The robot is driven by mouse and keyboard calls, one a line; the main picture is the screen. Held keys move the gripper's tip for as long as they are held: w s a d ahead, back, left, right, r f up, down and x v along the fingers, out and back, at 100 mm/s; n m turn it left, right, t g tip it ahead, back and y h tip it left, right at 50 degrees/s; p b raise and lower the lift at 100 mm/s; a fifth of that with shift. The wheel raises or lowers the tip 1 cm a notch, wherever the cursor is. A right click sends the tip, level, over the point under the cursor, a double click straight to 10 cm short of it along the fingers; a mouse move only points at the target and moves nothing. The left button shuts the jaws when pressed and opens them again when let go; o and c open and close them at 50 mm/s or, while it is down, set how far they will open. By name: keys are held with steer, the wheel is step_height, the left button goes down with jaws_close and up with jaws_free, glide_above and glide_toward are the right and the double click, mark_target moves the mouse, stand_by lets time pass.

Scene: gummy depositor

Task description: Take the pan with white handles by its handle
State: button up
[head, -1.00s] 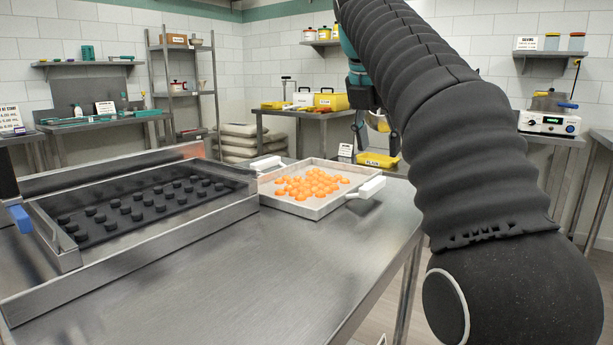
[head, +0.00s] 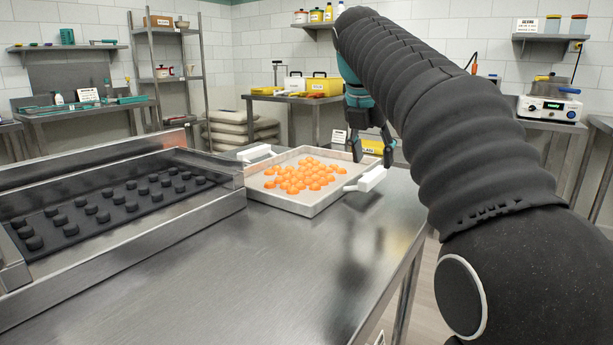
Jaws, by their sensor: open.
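The pan (head: 309,208) is a shallow pale metal tray with a white handle (head: 372,179) on its right side and another white handle (head: 256,153) at its far left. Several orange gummies lie in it. It sits on the steel table beside the depositor frame. My gripper (head: 372,155) is open, fingers pointing down, above and just behind the right handle. It looks apart from the handle, though the exact gap is hard to tell. Nothing is between its fingers that I can see.
A metal frame (head: 200,213) holding a dark mould tray with several black knobs stands left of the pan. The steel table (head: 270,275) is bare in front. A back table (head: 290,98) holds yellow boxes. A hot plate (head: 549,110) stands at the right.

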mark_target(373, 173)
steer(key=shift+b+x, duration=0.75)
steer(key=shift+x, duration=2.05)
steer(key=shift+r, duration=0.1)
jaws_close()
